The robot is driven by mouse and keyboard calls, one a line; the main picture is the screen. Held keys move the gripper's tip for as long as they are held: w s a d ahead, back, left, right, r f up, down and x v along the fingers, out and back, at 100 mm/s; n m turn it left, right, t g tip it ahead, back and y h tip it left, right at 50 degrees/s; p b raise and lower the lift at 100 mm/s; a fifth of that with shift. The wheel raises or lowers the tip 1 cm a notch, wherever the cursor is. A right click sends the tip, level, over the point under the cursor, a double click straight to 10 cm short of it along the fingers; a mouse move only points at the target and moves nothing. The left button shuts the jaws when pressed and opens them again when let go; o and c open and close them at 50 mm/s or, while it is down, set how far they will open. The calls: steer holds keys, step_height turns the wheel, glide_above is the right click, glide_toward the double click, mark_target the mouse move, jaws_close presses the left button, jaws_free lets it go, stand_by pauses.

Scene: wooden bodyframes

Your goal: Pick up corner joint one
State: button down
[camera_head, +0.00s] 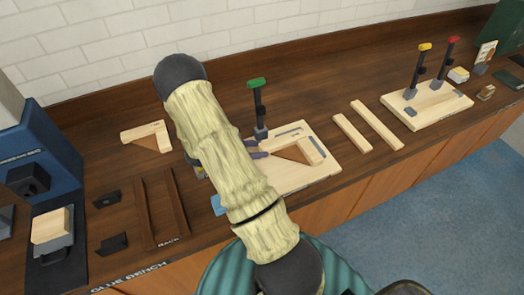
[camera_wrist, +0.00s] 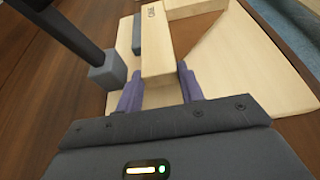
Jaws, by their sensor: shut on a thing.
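Corner joint one is a pale wooden L-shaped piece (camera_head: 311,151) on the light board (camera_head: 312,132) in the middle of the bench. In the wrist view its near bar (camera_wrist: 156,45) carries small dark lettering and runs away from me. My gripper (camera_head: 260,150) reaches in from the left of the joint. In the wrist view the purple fingers of my gripper (camera_wrist: 160,88) stand on both sides of the bar's near end, shut on it. The joint appears to lie on the board still. My arm hides the board's left part.
A green-topped clamp (camera_head: 258,105) stands at the board's back left; its dark post (camera_wrist: 65,35) is close to my gripper. Another L-shaped wooden piece (camera_head: 137,132) lies left. Two loose strips (camera_head: 376,125) and a board with two clamps (camera_head: 440,106) are right.

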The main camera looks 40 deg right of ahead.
step_height(320, 180, up, 9)
steer(key=b, duration=0.1)
stand_by(0.3)
steer(key=shift+a+f, duration=0.15)
stand_by(0.5)
